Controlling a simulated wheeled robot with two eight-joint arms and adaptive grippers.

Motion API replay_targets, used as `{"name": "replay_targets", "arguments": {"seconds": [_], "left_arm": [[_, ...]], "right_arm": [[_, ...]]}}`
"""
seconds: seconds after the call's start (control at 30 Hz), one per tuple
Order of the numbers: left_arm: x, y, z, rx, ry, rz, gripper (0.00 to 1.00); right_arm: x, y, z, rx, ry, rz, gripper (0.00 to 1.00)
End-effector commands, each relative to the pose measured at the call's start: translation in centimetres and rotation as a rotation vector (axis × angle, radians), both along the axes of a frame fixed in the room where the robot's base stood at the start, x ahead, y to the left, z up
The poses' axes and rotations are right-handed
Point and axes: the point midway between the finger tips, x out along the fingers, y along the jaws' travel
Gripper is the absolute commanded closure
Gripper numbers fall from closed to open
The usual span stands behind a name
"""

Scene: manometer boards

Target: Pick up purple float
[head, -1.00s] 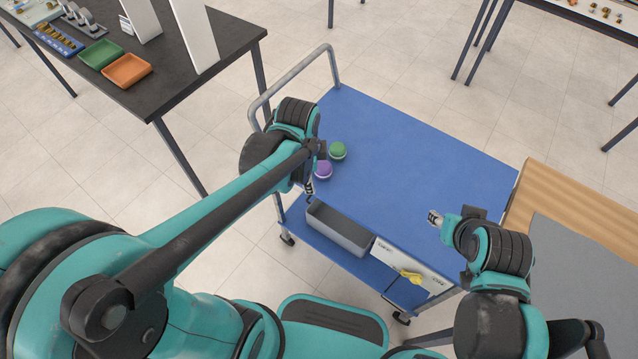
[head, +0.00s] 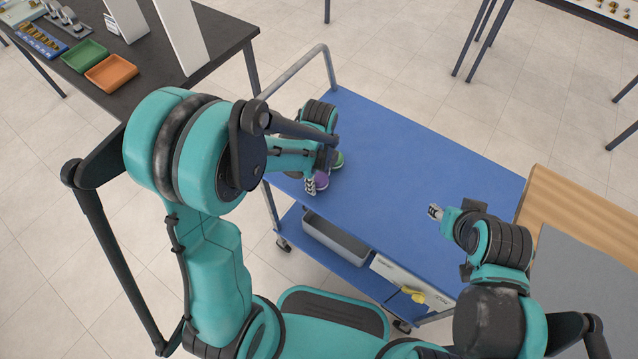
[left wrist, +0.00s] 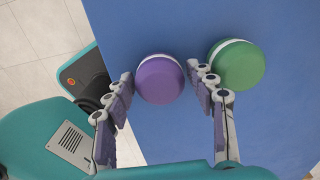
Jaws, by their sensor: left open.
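The purple float (left wrist: 160,80) is a round purple piece with a white band, on the blue cart top. In the left wrist view it sits between the fingertips of my open left gripper (left wrist: 158,82), with the right finger close to its edge. In the head view the purple float (head: 321,181) is partly hidden by my left gripper (head: 312,183). The green float (left wrist: 237,65) lies just right of it, beside the right fingertip; in the head view it is mostly covered (head: 339,160). My right gripper (head: 436,212) is over the cart's right part; its jaw state is unclear.
The blue cart top (head: 420,150) is otherwise clear. A grey bin (head: 335,242) and a yellow item (head: 414,295) are at the lower shelf's level. A black table (head: 225,35) with green (head: 84,56) and orange (head: 111,72) trays stands at left. A wooden surface (head: 570,205) is at right.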

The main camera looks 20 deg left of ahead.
Motion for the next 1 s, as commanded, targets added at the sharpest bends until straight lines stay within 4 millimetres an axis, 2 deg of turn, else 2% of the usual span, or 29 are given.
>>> {"name": "replay_targets", "arguments": {"seconds": [0.03,0.23,0.37,0.77,0.87,1.0], "left_arm": [[0.0,0.0,-0.5,0.000,0.000,0.000,0.44],[0.0,0.0,-0.3,0.000,0.000,0.001,0.44],[0.0,0.0,-0.3,0.000,0.000,0.001,0.79],[0.0,0.0,0.0,0.000,0.000,0.001,0.80],[0.0,0.0,0.8,0.000,0.000,0.001,0.80],[0.0,0.0,3.0,0.000,0.000,0.001,0.80]], "right_arm": [[0.0,0.0,-0.3,0.000,0.000,0.000,0.60],[0.0,0.0,-0.1,0.000,0.000,0.000,0.60],[0.0,0.0,-0.1,0.000,0.000,0.000,0.60],[0.0,0.0,0.1,0.000,0.000,0.000,0.60],[0.0,0.0,0.6,0.000,0.000,0.000,0.60],[0.0,0.0,1.8,0.000,0.000,0.000,0.60]]}}
